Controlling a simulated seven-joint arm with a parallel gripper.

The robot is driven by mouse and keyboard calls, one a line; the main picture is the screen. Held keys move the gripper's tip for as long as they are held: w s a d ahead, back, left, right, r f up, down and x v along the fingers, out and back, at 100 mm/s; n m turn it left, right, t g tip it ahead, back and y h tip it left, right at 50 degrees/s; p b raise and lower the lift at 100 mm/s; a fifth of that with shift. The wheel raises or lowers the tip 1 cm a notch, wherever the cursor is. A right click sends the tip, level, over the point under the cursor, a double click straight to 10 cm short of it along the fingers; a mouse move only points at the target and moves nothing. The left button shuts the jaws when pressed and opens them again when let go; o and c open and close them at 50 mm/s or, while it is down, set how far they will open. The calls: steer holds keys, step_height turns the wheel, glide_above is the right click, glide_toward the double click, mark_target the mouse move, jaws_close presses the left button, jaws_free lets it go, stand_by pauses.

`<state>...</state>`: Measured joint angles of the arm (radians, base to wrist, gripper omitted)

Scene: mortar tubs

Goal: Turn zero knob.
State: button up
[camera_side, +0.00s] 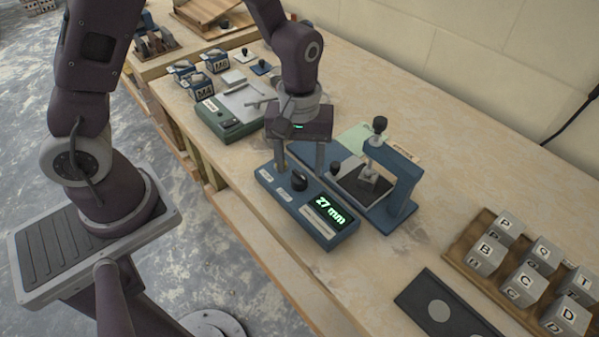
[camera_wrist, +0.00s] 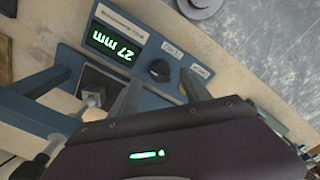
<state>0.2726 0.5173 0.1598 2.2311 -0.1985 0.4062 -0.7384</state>
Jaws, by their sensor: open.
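The blue gauge box (camera_side: 300,205) lies on the bench with a lit display (camera_side: 326,208) reading "27 mm". A black round knob (camera_side: 298,181) stands on its top, left of the display. In the wrist view the knob (camera_wrist: 160,70) sits between the display (camera_wrist: 113,45) and small white labels too small to read surely. My gripper (camera_side: 301,170) is open, its two fingers pointing down just behind and above the knob. In the wrist view my gripper (camera_wrist: 160,88) has its fingers apart, near the knob's two sides. I cannot tell whether they touch it.
A blue gauge stand (camera_side: 401,185) with a black-topped plunger rises right of my gripper. A green device (camera_side: 225,118) stands behind left. A wooden tray of lettered blocks (camera_side: 468,256) and a dark plate (camera_side: 440,308) lie at right. Bare bench lies between.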

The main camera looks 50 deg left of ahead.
mark_target(300, 174)
step_height(300, 174, down, 4)
steer(key=shift+r, duration=0.2)
steer(key=shift+c, duration=0.4)
jaws_close()
steer(key=m, duration=0.4)
steer(key=shift+m, duration=0.4)
steer(key=shift+r+m, duration=0.1)
steer(key=shift+m, duration=1.8)
